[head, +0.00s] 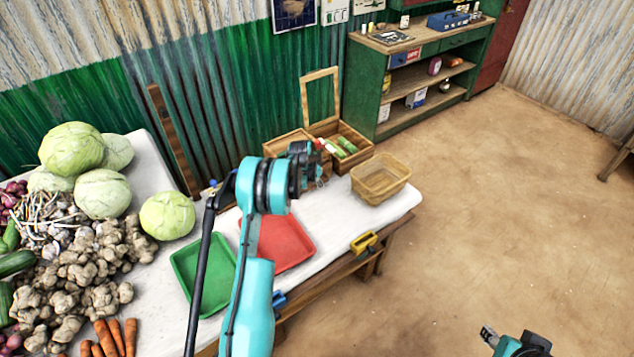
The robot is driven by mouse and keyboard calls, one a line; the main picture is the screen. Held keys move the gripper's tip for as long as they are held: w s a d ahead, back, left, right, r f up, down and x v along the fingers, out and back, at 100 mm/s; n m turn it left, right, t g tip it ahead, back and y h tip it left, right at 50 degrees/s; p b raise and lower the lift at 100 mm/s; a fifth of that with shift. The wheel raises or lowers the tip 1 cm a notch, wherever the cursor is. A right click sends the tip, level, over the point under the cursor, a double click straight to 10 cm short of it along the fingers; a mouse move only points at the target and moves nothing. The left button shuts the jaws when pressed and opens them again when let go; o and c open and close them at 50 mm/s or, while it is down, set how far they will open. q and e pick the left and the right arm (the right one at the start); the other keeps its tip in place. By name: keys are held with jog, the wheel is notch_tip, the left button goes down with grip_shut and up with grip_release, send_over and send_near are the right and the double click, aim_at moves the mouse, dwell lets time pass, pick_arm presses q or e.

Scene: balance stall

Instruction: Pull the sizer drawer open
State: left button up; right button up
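No part is plainly marked as the sizer drawer, and I cannot tell which one it is. A yellow handle-like piece (364,243) sits at the table's front edge, and a small blue piece (279,299) is at the same edge further left, partly behind my arm. A wooden box (350,157) with a raised frame stands at the back of the table. My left gripper (312,178) is above the table in front of this box, with its fingers hard to make out. My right gripper (487,334) is at the bottom right over the floor, away from the table.
The white-topped table (345,212) holds a green tray (187,262), a red tray (288,243) and a wicker basket (380,180). Cabbages (72,147), ginger (90,265) and carrots (131,335) crowd its left. A green shelf unit (440,80) stands behind. Floor at right is clear.

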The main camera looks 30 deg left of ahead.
pick_arm(q)
grip_shut()
jog(key=shift+d, duration=0.1)
jog(key=shift+s+d, duration=0.15)
jog(key=shift+d, duration=0.1)
jog(key=s+d, duration=0.2)
jog(key=d, duration=0.2)
jog(key=s+d+b, duration=0.1)
jog(key=s+d, duration=0.1)
jog(key=d, duration=0.3)
jog(key=s+d+b, duration=0.1)
jog(key=s+d, duration=0.1)
jog(key=d, duration=0.3)
jog(key=shift+d, duration=0.1)
jog(key=shift+o, duration=1.7)
grip_release()
jog(key=shift+r, duration=0.15)
jog(key=v, duration=1.1)
jog(key=shift+r, duration=0.35)
